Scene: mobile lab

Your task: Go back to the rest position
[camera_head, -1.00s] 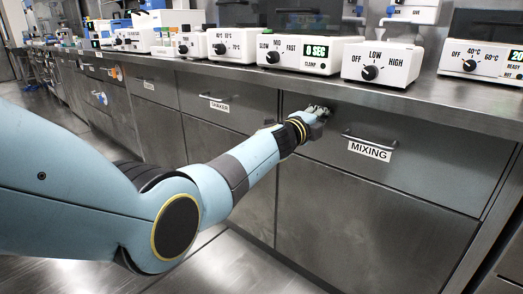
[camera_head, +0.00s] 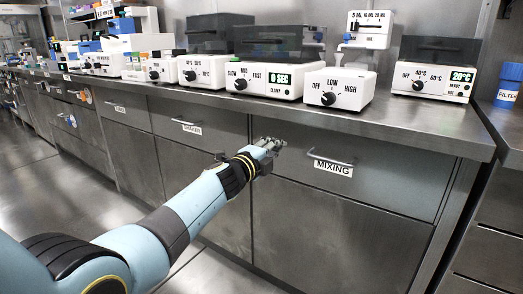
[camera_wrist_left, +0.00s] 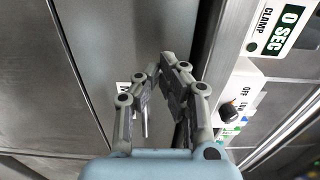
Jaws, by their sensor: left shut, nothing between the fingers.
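My left gripper (camera_head: 268,147) is in front of the drawer fronts, at the upper left of the drawer labelled MIXING (camera_head: 350,182). Its fingers are shut and empty. In the left wrist view, the closed fingers (camera_wrist_left: 165,72) show in front of the grey drawer front, with a drawer handle (camera_wrist_left: 145,122) partly behind them. The MIXING drawer is shut, and its handle (camera_head: 330,160) is free to the right of the gripper. My right gripper is not in view.
The steel counter (camera_head: 420,125) runs above the drawers. On it stand a LOW/HIGH dial box (camera_head: 345,88), a 0 SEC timer device (camera_head: 265,77) and a temperature device (camera_head: 432,80). A blue FILTER bottle (camera_head: 508,92) is at the right. Open floor (camera_head: 50,195) is at the left.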

